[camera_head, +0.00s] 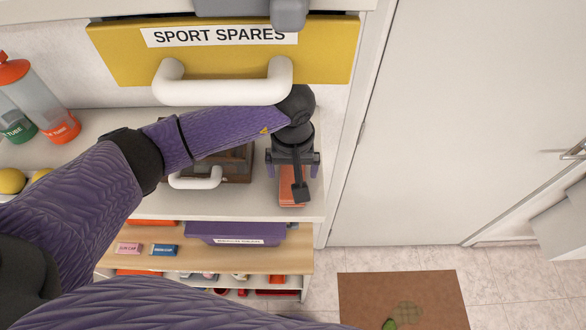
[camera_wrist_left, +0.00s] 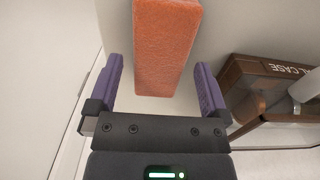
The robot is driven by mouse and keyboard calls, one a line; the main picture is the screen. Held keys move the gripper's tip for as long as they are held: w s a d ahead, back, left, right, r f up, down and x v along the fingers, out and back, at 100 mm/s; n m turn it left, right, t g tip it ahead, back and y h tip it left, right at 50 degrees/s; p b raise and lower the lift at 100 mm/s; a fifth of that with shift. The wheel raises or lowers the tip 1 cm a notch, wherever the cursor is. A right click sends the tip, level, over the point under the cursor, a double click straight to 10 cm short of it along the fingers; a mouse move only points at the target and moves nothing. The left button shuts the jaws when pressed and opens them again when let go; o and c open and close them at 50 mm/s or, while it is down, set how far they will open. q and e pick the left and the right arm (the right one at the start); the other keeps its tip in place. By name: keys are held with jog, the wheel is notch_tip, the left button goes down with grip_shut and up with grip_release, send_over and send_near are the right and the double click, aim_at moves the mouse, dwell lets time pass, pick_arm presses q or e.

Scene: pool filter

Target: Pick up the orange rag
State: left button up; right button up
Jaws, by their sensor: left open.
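The orange rag (camera_head: 291,190) is a folded block lying on the white shelf, near its right end. In the wrist view the rag (camera_wrist_left: 166,50) reaches down between the two purple fingers, with a gap on each side. My left gripper (camera_head: 294,172) is open and points down over the rag, hiding part of it. The wrist view also shows the open left gripper (camera_wrist_left: 161,85). My right gripper is not in view.
A dark brown case (camera_head: 235,165) with a white handle stands just left of the gripper. A yellow drawer front (camera_head: 325,50) labelled SPORT SPARES is above. A purple bin (camera_head: 205,230) sits below.

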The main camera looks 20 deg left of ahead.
aim_at(294, 175)
pick_arm(q)
notch_tip(294, 175, down, 2)
jog(key=shift+f, duration=0.25)
jog(key=c, duration=1.1)
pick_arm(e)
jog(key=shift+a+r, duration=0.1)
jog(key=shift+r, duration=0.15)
pick_arm(q)
jog(key=shift+d+r+b, duration=0.15)
jog(key=shift+r+b, duration=0.35)
jog(key=shift+b, duration=0.15)
notch_tip(294, 175, up, 5)
jog(key=shift+r+b, duration=0.2)
jog(key=shift+b, duration=0.55)
jog(key=s+d+b, duration=0.1)
jog(key=s+d, duration=0.3)
jog(key=s+d+b, duration=0.2)
jog(key=s+d, duration=0.3)
jog(key=s+d+b, duration=0.2)
jog(key=s+d, duration=0.2)
jog(key=s, duration=0.1)
jog(key=shift+s+d+r, duration=0.1)
jog(key=shift+d+r, duration=0.2)
jog(key=shift+r, duration=0.05)
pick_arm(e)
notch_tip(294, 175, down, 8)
